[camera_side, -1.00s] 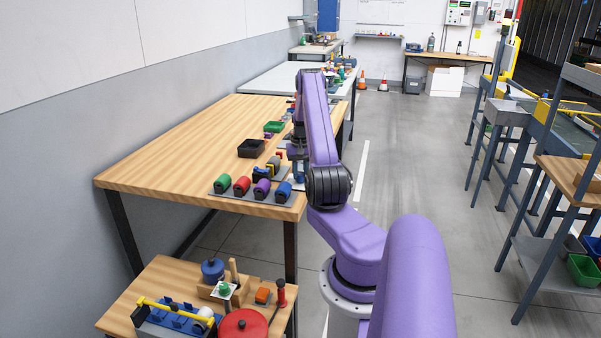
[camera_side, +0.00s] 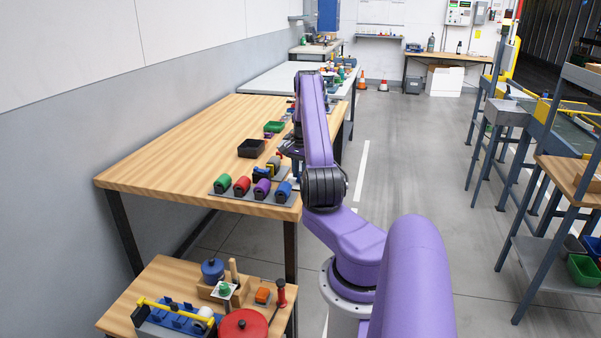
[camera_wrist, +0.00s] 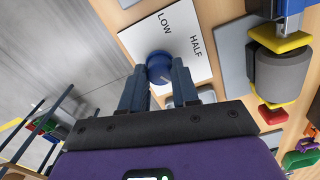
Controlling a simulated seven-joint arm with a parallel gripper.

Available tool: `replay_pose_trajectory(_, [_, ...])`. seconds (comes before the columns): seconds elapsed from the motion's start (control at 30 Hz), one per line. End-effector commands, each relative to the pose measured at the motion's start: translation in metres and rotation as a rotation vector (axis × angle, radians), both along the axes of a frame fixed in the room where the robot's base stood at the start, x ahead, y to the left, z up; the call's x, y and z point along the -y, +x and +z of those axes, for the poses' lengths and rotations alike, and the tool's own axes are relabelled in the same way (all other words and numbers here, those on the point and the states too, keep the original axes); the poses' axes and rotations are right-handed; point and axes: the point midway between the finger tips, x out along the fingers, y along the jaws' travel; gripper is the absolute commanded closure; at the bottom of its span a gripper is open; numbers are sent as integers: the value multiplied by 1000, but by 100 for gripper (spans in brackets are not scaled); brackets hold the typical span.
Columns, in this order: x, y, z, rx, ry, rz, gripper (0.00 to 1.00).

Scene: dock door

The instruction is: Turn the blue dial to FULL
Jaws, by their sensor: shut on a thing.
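The blue dial (camera_wrist: 159,64) sits on a white plate (camera_wrist: 198,70) in the wrist view. The plate carries the words LOW and HALF; the word FULL does not show. My gripper (camera_wrist: 159,80) has one dark finger on each side of the dial and is shut on it. A small pale mark shows on the dial's side nearest my gripper, partly between the fingers. In the side view my gripper (camera_side: 295,164) is low over the right edge of the wooden table, tilted. The dial is hidden there behind my arm.
A grey cylinder with yellow ends (camera_wrist: 283,75) lies close right of the plate in the wrist view. In the side view, green, red (camera_side: 242,186), purple and blue cylinders stand in a row nearer the camera. A black bin (camera_side: 251,148) lies farther left. The table's left part is clear.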

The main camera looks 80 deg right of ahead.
Motion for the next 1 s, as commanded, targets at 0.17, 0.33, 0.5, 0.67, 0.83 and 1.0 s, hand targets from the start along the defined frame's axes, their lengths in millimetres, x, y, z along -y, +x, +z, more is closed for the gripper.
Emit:
replay_pose_trajectory(0.17, [1,0,1,0,-2,-20,100])
replay_pose_trajectory(0.33, [1,0,1,0,-2,-24,100])
replay_pose_trajectory(0.5, [1,0,1,1,-2,-23,100])
replay_pose_trajectory(0.67, [1,0,1,0,-2,-22,45])
replay_pose_trajectory(0.83, [0,0,1,1,-1,-21,45])
replay_pose_trajectory(1.0, [1,0,6,1,-1,-21,45])
